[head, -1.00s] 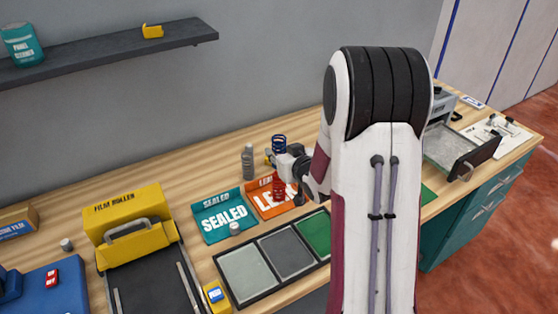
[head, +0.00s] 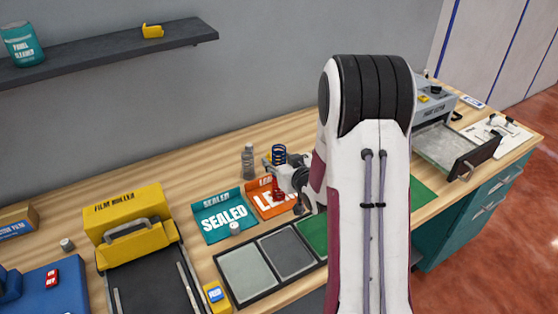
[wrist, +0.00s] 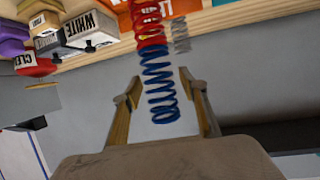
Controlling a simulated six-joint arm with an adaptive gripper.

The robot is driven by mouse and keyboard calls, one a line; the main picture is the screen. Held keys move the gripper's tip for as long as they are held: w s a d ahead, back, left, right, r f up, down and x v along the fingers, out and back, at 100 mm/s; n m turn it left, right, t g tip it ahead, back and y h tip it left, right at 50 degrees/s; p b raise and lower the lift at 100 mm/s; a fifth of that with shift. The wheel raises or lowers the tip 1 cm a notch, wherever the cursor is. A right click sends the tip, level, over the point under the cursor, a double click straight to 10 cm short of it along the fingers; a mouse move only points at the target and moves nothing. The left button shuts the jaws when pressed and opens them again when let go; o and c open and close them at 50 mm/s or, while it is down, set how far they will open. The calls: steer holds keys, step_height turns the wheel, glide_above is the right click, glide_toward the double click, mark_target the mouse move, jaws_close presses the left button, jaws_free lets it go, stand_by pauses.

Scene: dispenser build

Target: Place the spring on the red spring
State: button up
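The blue spring (head: 279,154) stands upright above the orange tray in the head view. The red spring (head: 278,190) is below it, partly hidden by my gripper. In the wrist view, the blue spring (wrist: 161,90) and the red spring (wrist: 150,25) line up end to end and seem to touch where they meet. My gripper (wrist: 162,88) is open, with one finger on each side of the blue spring and a visible gap at both sides. In the head view, my gripper (head: 275,172) is beside the springs.
A teal SEALED tray (head: 205,232) is beside the orange tray (head: 252,190). A black-framed panel tray (head: 240,302) lies in front. A yellow film roller (head: 125,205) is farther left. White and coloured boxes (wrist: 90,28) show in the wrist view.

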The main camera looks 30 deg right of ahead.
steer(key=shift+r, duration=0.2)
stand_by(0.3)
steer(key=v, duration=1.2)
steer(key=shift+a, duration=0.1)
stand_by(0.7)
steer(key=s+a+r+g, duration=0.4)
steer(key=s+a, duration=0.5)
steer(key=s, duration=0.3)
steer(key=s+a+r+n+g+y, duration=0.1)
steer(key=s+a+r+g, duration=0.2)
steer(key=s+a+r, duration=0.3)
steer(key=s+a, duration=0.4)
steer(key=s, duration=0.3)
steer(key=shift+a+r+n+g+y, duration=0.25)
steer(key=shift+n+g+y, duration=0.05)
steer(key=shift+g, duration=0.1)
